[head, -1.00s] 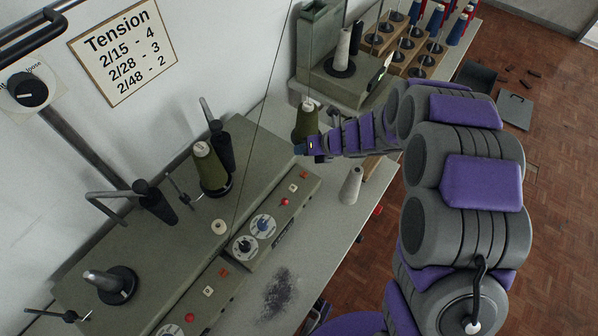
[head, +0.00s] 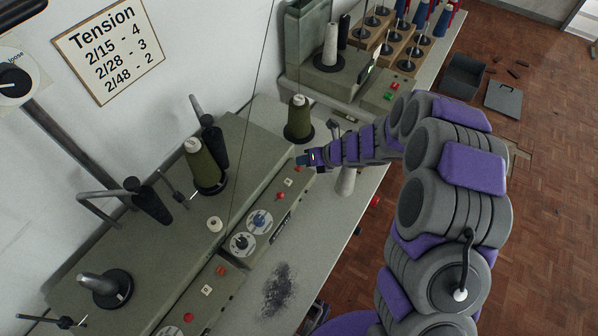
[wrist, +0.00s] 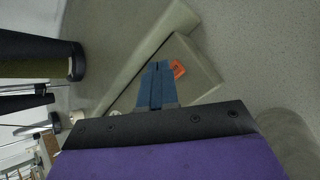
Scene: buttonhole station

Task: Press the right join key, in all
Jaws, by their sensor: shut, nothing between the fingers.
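My gripper (head: 303,160) is shut and empty, its blue fingertips over the far end of the right control panel (head: 270,205). In the wrist view the shut fingertips (wrist: 157,68) lie just left of an orange key (wrist: 178,68) with a dark mark on it. A small gap shows between them in the picture; the height above the panel is hard to tell. Farther down the same panel are a pale key (head: 288,183) and a red one (head: 283,195). The lettering is too small to read, so I cannot confirm which is the join key.
A left control panel (head: 205,300) has similar keys. An olive yarn cone (head: 299,122) stands behind my gripper, and a pale cone (head: 346,180) stands to its right. Another olive cone (head: 203,165) stands on the machine.

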